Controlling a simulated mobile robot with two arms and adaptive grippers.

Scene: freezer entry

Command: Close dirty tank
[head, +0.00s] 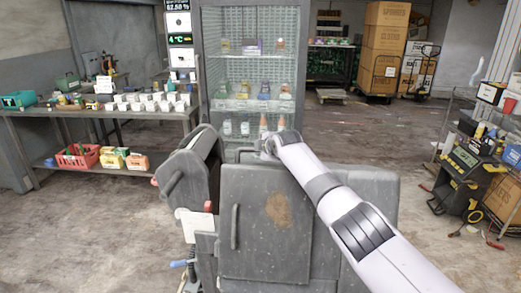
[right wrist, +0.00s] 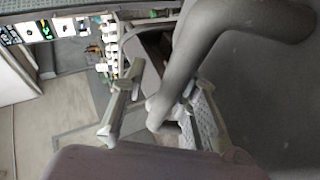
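The grey floor-cleaning machine (head: 262,225) stands in front of me in the head view, with a worn patch on its flat panel. A bulky grey part (head: 188,172) tilts up at its left; I cannot tell for sure whether it is the dirty tank or its lid. My right arm reaches over the machine's top, and its gripper end is mostly hidden there. In the right wrist view my right gripper (right wrist: 162,80) has its fingers spread apart. A smooth grey curved form (right wrist: 225,45) runs between or behind them; no grip on it shows. My left gripper is out of view.
A glass-door freezer (head: 251,75) stands behind the machine. A workbench (head: 60,112) with boxes is at left, with a red basket (head: 78,157) on its shelf. Cartons (head: 384,45) stand at the back. A yellow-black device (head: 462,172) and rack are at right. Floor between is open.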

